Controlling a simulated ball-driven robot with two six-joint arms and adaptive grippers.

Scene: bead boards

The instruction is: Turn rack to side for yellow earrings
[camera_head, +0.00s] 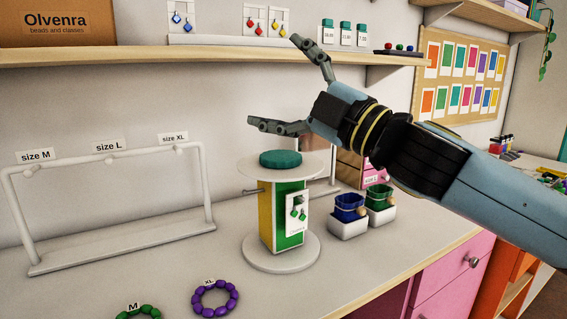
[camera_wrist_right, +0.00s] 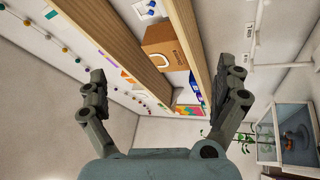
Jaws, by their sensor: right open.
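The rack (camera_head: 287,235) is a four-sided post on a round white base, with a round white top plate and a teal knob (camera_head: 281,158) on it. Its green side faces front right and holds a card with green earrings (camera_head: 297,212). A yellow side (camera_head: 265,216) faces left, seen narrowly; no yellow earrings are visible on it. A small peg sticks out at its left. My right gripper (camera_head: 275,82) is open and empty, above the knob and apart from it. The right wrist view shows its two fingers (camera_wrist_right: 167,73) spread wide with nothing between them. My left gripper is not in view.
A white stand (camera_head: 120,247) labelled size M, L and XL is at left. Purple (camera_head: 214,298) and green bracelets lie in front. Blue and green cups (camera_head: 349,208) in white holders stand right of the rack. A shelf (camera_head: 210,54) with earring cards runs above.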

